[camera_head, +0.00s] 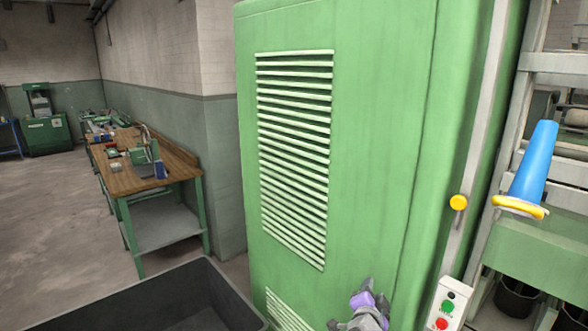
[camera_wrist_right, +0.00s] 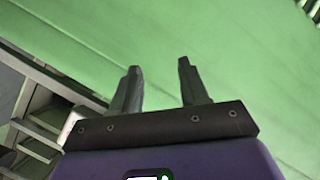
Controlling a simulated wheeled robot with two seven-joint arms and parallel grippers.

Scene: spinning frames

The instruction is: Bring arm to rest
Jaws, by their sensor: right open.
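My right gripper (camera_head: 366,308) shows at the bottom of the head view, in front of the green machine cabinet (camera_head: 385,130). In the right wrist view its two fingers (camera_wrist_right: 156,85) stand apart with nothing between them. The green cabinet surface (camera_wrist_right: 240,60) fills most of that view behind the fingers. I see no contact between the fingers and the cabinet. My left gripper is not in either view.
A blue cone with a yellow base (camera_head: 530,165) is on the machine at right. A control box (camera_head: 443,305) with green and red buttons sits lower right. A dark bin (camera_head: 170,305) is at the bottom left. A wooden workbench (camera_head: 130,180) and open floor (camera_head: 50,220) lie further left.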

